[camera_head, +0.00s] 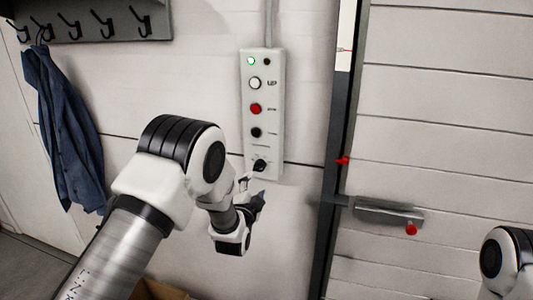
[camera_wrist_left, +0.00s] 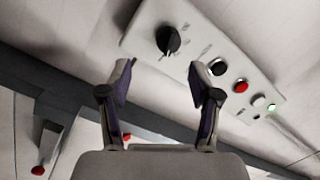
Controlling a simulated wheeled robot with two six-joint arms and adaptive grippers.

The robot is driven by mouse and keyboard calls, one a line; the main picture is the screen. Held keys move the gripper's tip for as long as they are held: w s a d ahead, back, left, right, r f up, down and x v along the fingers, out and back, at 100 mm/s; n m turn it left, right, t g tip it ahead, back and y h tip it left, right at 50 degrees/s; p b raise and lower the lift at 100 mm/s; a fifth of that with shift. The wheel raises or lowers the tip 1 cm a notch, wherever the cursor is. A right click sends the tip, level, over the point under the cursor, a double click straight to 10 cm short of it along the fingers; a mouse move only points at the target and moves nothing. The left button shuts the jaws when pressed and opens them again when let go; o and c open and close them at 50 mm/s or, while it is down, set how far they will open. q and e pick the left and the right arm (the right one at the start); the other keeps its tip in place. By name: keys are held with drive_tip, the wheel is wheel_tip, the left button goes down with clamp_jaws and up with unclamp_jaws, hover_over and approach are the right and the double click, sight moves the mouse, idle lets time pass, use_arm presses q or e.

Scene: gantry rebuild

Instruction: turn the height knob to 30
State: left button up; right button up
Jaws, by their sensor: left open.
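The control panel (camera_head: 248,130) is a light grey upright box on the wall, with a black knob (camera_head: 260,165) at its lower end. In the left wrist view the knob (camera_wrist_left: 168,40) is round and black with a pale pointer mark; the scale marks around it are too small to read. My left gripper (camera_head: 257,192) is just below the knob in the head view. In the left wrist view its two fingers (camera_wrist_left: 160,78) are spread apart with nothing between them, and the knob lies beyond their tips. My right gripper is out of view.
Above the knob are a black button (camera_head: 256,132), a red button (camera_head: 256,109), a white button (camera_head: 255,83) and a lit green lamp (camera_head: 251,61). A dark post (camera_head: 329,210) with a red marker (camera_head: 342,160) stands right. A blue jacket (camera_head: 65,125) hangs left.

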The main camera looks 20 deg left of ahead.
sight(259, 169)
use_arm(q)
drive_tip(key=w, duration=0.2)
drive_tip(key=w+p, duration=0.1)
drive_tip(key=w, duration=0.2)
drive_tip(key=w+r+p, duration=0.1)
drive_tip(key=w, duration=0.1)
drive_tip(key=shift+w+a+r, duration=0.1)
drive_tip(key=shift+w+a, duration=0.05)
drive_tip(key=shift+a, duration=0.25)
drive_tip(key=shift+w, duration=0.25)
drive_tip(key=shift+a, duration=0.15)
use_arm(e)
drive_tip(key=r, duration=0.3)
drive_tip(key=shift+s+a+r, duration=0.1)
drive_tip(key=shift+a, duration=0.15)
use_arm(q)
drive_tip(key=c, duration=1.1)
